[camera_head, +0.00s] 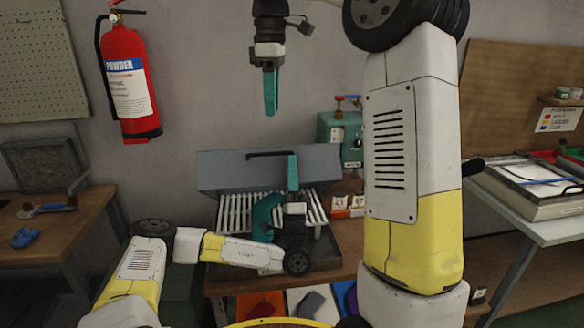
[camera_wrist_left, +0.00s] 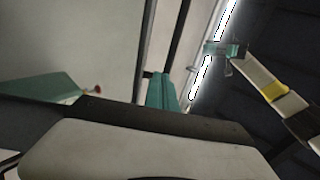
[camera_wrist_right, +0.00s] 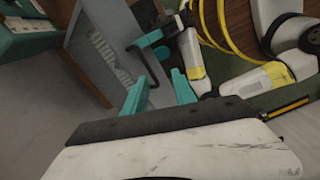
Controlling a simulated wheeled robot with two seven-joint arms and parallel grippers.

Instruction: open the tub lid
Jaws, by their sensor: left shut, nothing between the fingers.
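The tub's grey-blue lid (camera_head: 225,172) stands raised behind a row of white slats (camera_head: 234,212) in the head view. My right gripper (camera_head: 271,112) hangs above the lid, fingers down, clear of the handle. In the right wrist view its fingers (camera_wrist_right: 160,90) are apart with nothing gripped. My left wrist hides part of the slats.
A green box (camera_head: 340,135) and small numbered cards (camera_head: 348,205) stand right of the lid. A fire extinguisher (camera_head: 128,80) hangs on the wall at left. Coloured bins (camera_head: 262,304) sit below the bench. Side tables stand left and right.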

